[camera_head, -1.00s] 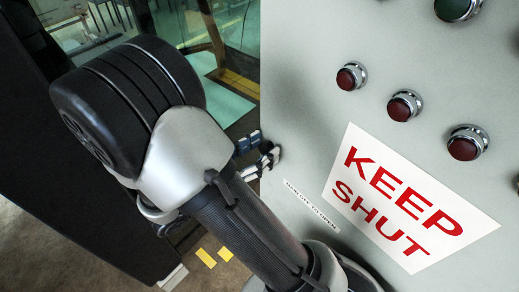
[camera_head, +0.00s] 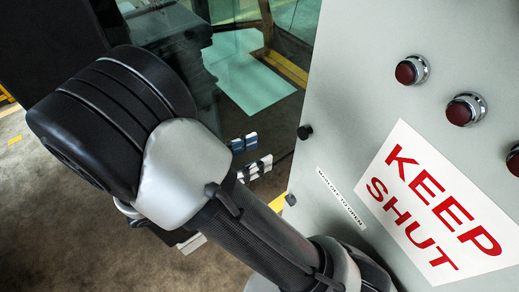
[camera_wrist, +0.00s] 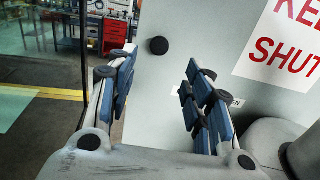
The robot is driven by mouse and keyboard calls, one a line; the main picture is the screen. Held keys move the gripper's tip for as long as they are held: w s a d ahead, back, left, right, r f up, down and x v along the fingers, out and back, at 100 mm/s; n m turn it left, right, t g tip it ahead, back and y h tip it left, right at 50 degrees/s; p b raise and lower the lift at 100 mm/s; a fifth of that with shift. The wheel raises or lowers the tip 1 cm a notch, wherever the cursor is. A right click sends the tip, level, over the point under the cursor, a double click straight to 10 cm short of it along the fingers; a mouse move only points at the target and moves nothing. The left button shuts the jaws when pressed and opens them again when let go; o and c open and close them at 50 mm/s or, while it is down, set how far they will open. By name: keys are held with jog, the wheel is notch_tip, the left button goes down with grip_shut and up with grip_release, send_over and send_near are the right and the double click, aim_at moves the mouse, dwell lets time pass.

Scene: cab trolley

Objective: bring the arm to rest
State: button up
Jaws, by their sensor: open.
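My gripper (camera_wrist: 158,95) shows in the wrist view with its two blue-padded fingers wide apart and nothing between them. Beyond the gap stands a pale grey panel with a black round knob (camera_wrist: 159,45). In the head view my gripper (camera_head: 250,156) shows only in part beyond my bent arm, just left of the panel's edge and the same black knob (camera_head: 305,132). My arm's dark elbow and carbon-look link cross the left and lower middle of the head view. Whether the fingers touch the panel cannot be told, but a gap appears in the head view.
The grey panel (camera_head: 345,100) fills the right, with red buttons (camera_head: 411,70), a "KEEP SHUT" sign (camera_head: 430,205) and a narrow label (camera_head: 341,197). Glass (camera_head: 225,60) lies behind. In the wrist view a red tool cabinet (camera_wrist: 116,34) stands far back. Open floor (camera_head: 40,200) lies at left.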

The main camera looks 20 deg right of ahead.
dwell(0.4)
jog(key=s+d+f+m+g+y+b, duration=0.4)
jog(key=s+d+f+m+g+b, duration=0.1)
jog(key=m+b, duration=0.15)
jog(key=s+a+f+m+t+y+b, duration=0.1)
jog(key=s+f+m+t+y+b, duration=0.2)
jog(key=f+m+y+b, duration=0.2)
jog(key=s+a+f+m+t+y+b, duration=0.1)
jog(key=f+m+t+y+b, duration=0.3)
jog(key=b, duration=0.8)
notch_tip(320, 180, down, 2)
jog(key=s+m+y, duration=0.1)
jog(key=m+y, duration=0.3)
jog(key=shift+s+a+y, duration=0.25)
jog(key=shift+s+y, duration=0.15)
